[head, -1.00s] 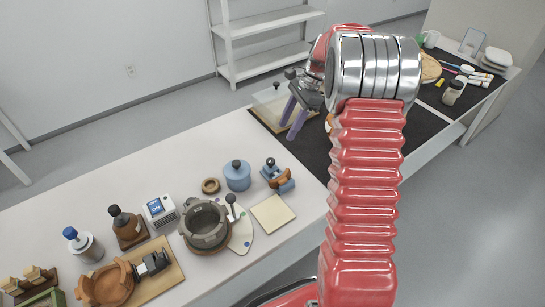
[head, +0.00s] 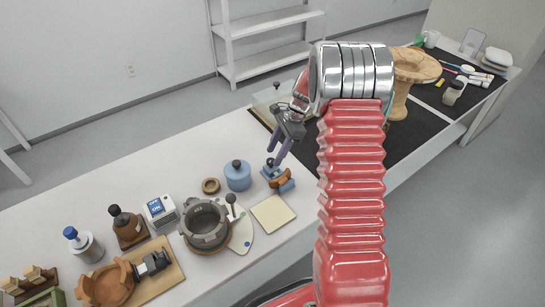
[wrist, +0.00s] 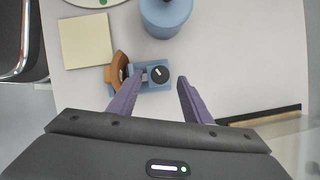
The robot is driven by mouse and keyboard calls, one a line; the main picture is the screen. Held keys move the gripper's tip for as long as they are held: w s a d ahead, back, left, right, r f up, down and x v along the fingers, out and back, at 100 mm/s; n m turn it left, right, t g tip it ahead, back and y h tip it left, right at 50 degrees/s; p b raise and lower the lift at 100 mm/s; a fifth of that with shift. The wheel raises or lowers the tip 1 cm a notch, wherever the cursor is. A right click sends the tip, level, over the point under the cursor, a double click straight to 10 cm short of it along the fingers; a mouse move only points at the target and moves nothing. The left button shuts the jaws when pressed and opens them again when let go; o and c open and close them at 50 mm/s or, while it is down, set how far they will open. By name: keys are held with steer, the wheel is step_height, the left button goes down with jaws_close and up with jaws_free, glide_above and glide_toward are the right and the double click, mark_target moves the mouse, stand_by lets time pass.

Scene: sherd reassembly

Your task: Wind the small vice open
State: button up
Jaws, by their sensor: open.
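The small vice (head: 284,186) is blue and sits on the pale bench, with a curved brown sherd (head: 284,177) at its jaws. It also shows in the wrist view (wrist: 152,87), with the sherd (wrist: 117,66) at its left. My gripper (head: 277,155) is open, with purple fingers close above the vice in the head view. In the wrist view the fingertips (wrist: 160,80) appear on either side of the knob. I cannot tell whether either finger touches it.
A blue lidded jar (head: 238,178) stands left of the vice, and a cream square pad (head: 273,213) lies in front. A dark ring-shaped vessel (head: 204,226) is further left. The dark mat (head: 325,155) and wooden stand (head: 410,70) are to the right.

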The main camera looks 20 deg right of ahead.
steer(key=shift+x, duration=1.2)
steer(key=shift+c, duration=0.4)
steer(key=c, duration=0.9)
steer(key=shift+a, duration=0.25)
steer(key=shift+c, duration=0.4)
steer(key=shift+d, duration=0.15)
steer(key=shift+n, duration=0.4)
steer(key=n+g, duration=0.2)
steer(key=n, duration=0.2)
steer(key=shift+w, duration=0.2)
steer(key=n+g+h, duration=0.1)
steer(key=n, duration=0.2)
steer(key=n+g+h, duration=0.1)
steer(key=n, duration=0.3)
steer(key=shift+w, duration=0.2)
